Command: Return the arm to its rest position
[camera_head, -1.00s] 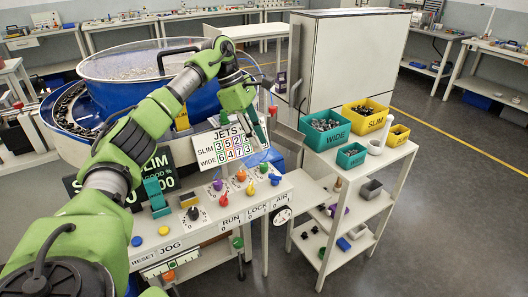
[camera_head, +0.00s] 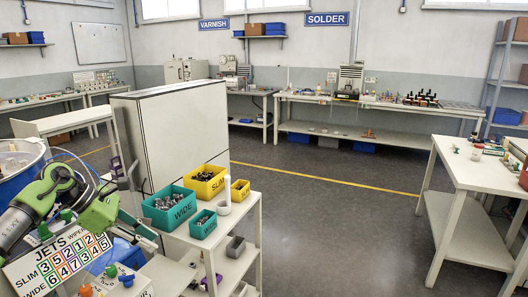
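My green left arm comes in at the lower left. Its gripper (camera_head: 138,228) hangs over the machine's front beside the JETS number card (camera_head: 62,262). Only a thin part of its fingers shows, and I cannot tell how far apart they are. Nothing is clearly seen in it. My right gripper is out of view.
A white cart (camera_head: 247,204) holds teal WIDE bins (camera_head: 167,210) and yellow SLIM bins (camera_head: 204,184) with small parts. A tall white cabinet (camera_head: 180,135) stands behind it. A blue bowl (camera_head: 22,180) is at the left edge. A white table (camera_head: 480,172) stands right, with open floor between.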

